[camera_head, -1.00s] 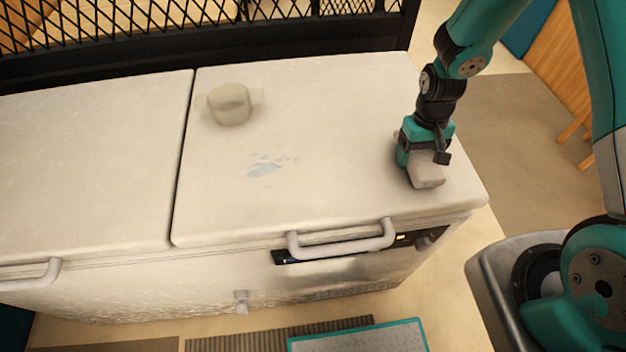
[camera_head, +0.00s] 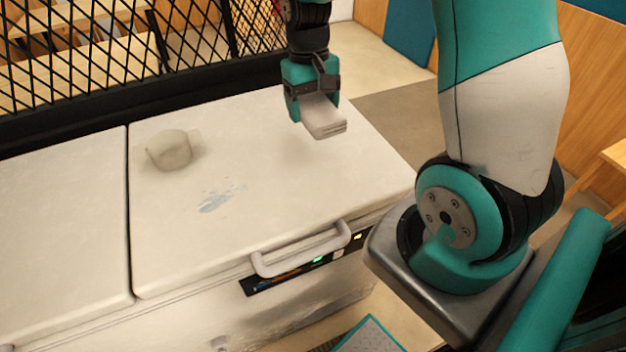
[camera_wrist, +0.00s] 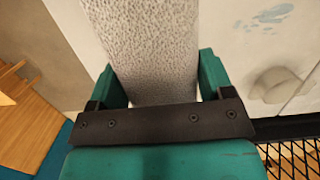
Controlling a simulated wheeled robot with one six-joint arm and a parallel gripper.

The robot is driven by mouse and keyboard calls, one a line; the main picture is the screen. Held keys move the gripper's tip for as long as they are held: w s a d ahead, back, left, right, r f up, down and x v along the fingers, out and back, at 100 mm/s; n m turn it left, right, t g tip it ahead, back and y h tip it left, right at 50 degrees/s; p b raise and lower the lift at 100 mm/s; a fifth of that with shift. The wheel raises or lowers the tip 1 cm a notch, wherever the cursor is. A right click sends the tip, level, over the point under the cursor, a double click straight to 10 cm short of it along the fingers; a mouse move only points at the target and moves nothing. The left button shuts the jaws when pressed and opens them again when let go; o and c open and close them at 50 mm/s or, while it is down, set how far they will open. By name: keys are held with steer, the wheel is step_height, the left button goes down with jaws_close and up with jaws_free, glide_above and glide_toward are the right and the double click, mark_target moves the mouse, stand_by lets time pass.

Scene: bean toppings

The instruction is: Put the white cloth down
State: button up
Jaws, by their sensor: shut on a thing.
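The white cloth (camera_head: 323,117) is a folded, pale, thick pad. My gripper (camera_head: 312,100) is shut on it and holds it above the right part of the white chest freezer's lid (camera_head: 290,190). In the wrist view the cloth (camera_wrist: 152,45) shows a rough texture and sits between the two teal fingers of my gripper (camera_wrist: 155,80). The cloth looks clear of the lid, with a faint shadow below it.
A pale round knob-like object (camera_head: 170,150) is on the lid at left. A light blue stain (camera_head: 218,198) marks the lid's middle. A handle (camera_head: 300,250) sticks out at the lid's front edge. A black mesh barrier (camera_head: 110,60) stands behind.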

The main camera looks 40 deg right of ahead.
mark_target(316, 181)
steer(key=shift+s+d+r, duration=0.2)
steer(key=shift+r, duration=0.1)
step_height(316, 181, down, 19)
steer(key=p, duration=0.2)
steer(key=shift+f+p, duration=0.2)
steer(key=shift+p, duration=0.15)
steer(key=shift+f, duration=0.3)
steer(key=o, duration=0.9)
steer(key=shift+s, duration=0.1)
steer(key=shift+a+r, duration=0.1)
